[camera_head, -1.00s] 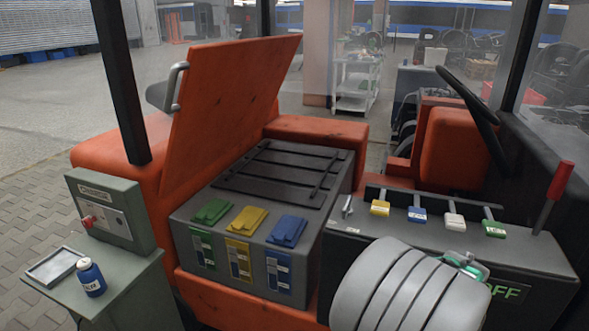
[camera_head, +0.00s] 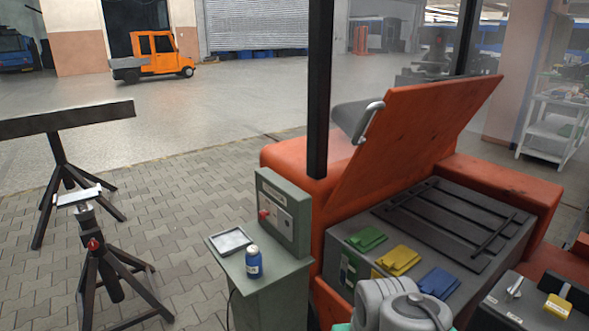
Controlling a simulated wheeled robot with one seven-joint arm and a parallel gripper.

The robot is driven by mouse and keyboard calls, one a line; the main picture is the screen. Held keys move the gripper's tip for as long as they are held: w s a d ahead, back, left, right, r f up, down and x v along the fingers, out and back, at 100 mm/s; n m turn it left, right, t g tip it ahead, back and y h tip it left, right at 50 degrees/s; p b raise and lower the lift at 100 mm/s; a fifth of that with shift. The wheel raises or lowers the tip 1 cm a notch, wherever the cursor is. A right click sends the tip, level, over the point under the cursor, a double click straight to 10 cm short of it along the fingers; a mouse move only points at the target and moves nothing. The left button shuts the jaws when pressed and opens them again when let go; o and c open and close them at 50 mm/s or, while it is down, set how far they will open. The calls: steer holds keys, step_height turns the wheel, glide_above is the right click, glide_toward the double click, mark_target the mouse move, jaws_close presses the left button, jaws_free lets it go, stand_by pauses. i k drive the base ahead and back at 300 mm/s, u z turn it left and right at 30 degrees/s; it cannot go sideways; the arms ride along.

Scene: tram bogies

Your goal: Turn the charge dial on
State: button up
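A grey-green charger box (camera_head: 284,210) stands at the back of a small grey-green cabinet (camera_head: 272,292), left of the orange vehicle. A red knob (camera_head: 264,214) sits on its front panel, beside a pale plate with small dark marks. I cannot tell which control is the charge dial or how it is set. My rounded grey arm links show at the bottom, in front of the battery box. My gripper's fingers are not in view.
The orange vehicle's raised lid (camera_head: 415,140) leans over the battery box (camera_head: 440,240). Black trestle stands (camera_head: 98,260) stand left. Paving between them and the cabinet is clear.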

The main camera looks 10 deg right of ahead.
mark_target(263, 215)
steer(key=z, duration=0.05)
steer(key=k, duration=0.35)
steer(key=u, duration=1.65)
steer(key=i, duration=1.4)
steer(key=u, duration=0.45)
